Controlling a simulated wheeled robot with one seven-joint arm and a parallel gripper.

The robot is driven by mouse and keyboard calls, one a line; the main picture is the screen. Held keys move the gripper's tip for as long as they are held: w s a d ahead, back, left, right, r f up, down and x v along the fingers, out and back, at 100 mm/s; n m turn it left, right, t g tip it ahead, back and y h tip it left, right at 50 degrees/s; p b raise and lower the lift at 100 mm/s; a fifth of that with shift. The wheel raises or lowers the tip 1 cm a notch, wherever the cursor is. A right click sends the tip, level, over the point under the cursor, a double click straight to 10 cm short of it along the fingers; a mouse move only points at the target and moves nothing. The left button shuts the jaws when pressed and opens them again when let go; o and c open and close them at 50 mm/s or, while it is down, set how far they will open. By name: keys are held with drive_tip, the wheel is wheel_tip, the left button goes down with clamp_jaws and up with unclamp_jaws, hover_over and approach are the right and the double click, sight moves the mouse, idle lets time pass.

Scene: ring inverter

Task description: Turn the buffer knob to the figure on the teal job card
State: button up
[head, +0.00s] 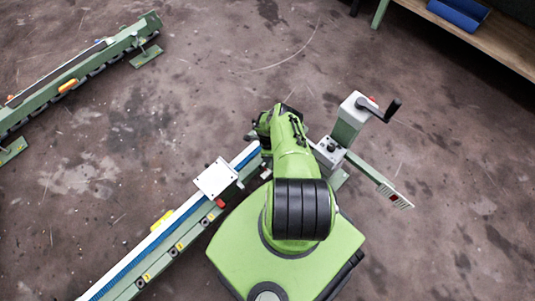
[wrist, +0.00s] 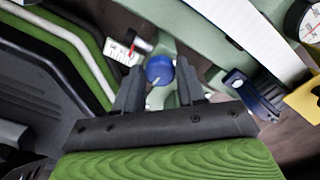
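In the wrist view a round blue knob (wrist: 159,69) with a pale pointer line sits on a green-grey machine part. It may be the buffer knob. My gripper (wrist: 160,80) is open, with one dark finger on each side of the knob's near edge. I cannot tell whether either finger touches it. A small white scale plate (wrist: 122,50) with a red pointer stands to the knob's left; its figures are too small to read. In the head view my own arm hides the knob and the fingers. I see no teal job card in either view.
A blue clamp-like part (wrist: 252,95), a yellow part (wrist: 306,98) and a round gauge (wrist: 304,22) lie right of my gripper. The head view shows a long green rail (head: 160,246), a post with a crank (head: 350,118) and a second rail (head: 75,70). Open floor lies beyond.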

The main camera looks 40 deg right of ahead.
drive_tip(key=o, duration=0.3)
drive_tip(key=shift+o, duration=0.2)
wheel_tip(320, 180, up, 16)
drive_tip(key=p, duration=0.8)
drive_tip(key=shift+p, duration=0.3)
drive_tip(key=shift+f, duration=0.1)
